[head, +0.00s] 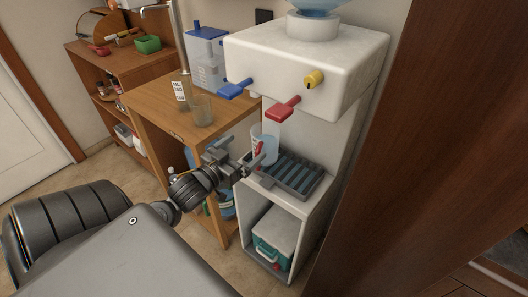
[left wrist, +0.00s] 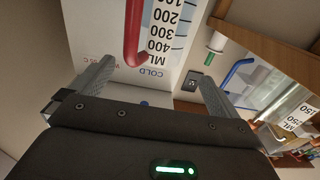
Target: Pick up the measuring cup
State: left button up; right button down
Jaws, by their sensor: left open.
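The measuring cup (head: 268,143) is clear with a red handle and stands upright on the drip tray (head: 292,178) of the white water dispenser. In the left wrist view its red handle (left wrist: 134,38) and black ML scale (left wrist: 162,28) show large and close, beyond the fingertips. My left gripper (head: 250,156) is open, just left of the cup on its handle side. In the left wrist view the two spread fingers (left wrist: 155,80) have nothing held between them. I cannot tell whether a fingertip touches the handle. My right gripper is not in view.
A wooden table (head: 160,104) at left bears a blue-lidded pitcher (head: 207,68) and clear glasses (head: 201,108). A dark wooden panel (head: 425,130) fills the right side. A teal-and-white box (head: 276,237) sits below the tray.

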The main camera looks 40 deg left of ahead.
aim_at(256, 140)
pick_arm(q)
jog(key=shift+w+d+f, duration=0.1)
jog(key=shift+w+d, duration=0.05)
jog(key=shift+w, duration=1.55)
jog(key=shift+w+d+f, duration=0.1)
jog(key=shift+w, duration=1.6)
jog(key=shift+c, duration=0.3)
jog(key=shift+r, duration=0.1)
jog(key=c, duration=1.8)
jog(key=shift+r, duration=0.15)
